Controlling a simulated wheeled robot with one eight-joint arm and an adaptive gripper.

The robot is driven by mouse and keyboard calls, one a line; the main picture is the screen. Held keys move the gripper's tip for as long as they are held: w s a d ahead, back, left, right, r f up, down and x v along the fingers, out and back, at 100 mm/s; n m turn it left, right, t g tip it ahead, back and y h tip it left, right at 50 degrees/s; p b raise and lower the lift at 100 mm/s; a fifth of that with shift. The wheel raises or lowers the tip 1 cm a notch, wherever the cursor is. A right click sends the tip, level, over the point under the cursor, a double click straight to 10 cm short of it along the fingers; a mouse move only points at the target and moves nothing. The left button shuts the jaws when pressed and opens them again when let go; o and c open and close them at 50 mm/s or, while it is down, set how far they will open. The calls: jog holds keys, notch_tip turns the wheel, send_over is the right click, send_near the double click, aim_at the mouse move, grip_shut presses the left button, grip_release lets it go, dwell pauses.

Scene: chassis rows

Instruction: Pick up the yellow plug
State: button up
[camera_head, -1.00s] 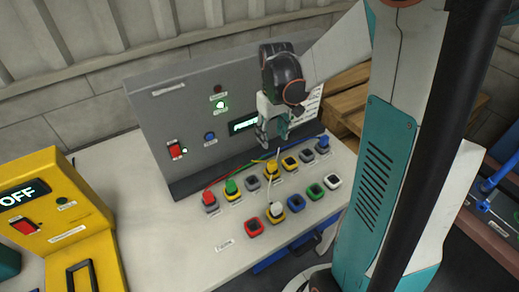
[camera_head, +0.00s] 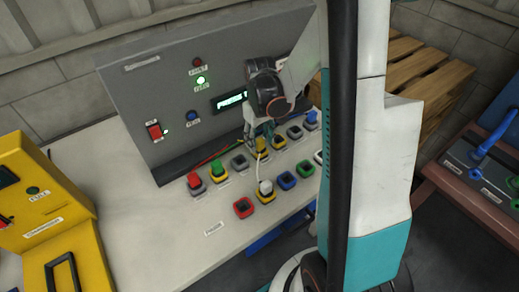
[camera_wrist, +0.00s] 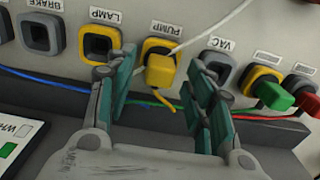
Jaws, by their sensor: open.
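The yellow plug (camera_wrist: 160,71) sits in the yellow-framed socket (camera_wrist: 153,46) labelled PUMP in the wrist view. In the head view the yellow plug (camera_head: 262,144) is partly hidden near the fingers. My gripper (camera_wrist: 161,68) is open, its teal-padded fingers reaching up on the left and right of the plug with gaps on both sides. In the head view my gripper (camera_head: 258,132) is down at the back row of sockets. Nothing is held.
A white cable (camera_wrist: 210,32) crosses beside the plug. Green plug (camera_wrist: 273,95) and red plug (camera_wrist: 306,103) stand to the right; the LAMP socket (camera_wrist: 99,43) and VAC socket (camera_wrist: 217,66) are empty. The grey panel (camera_head: 130,85) rises behind the row.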

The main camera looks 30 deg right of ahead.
jog(key=shift+f, duration=0.75)
jog(key=shift+r, duration=0.1)
jog(key=shift+c, duration=0.3)
grip_shut()
jog(key=shift+r, duration=0.1)
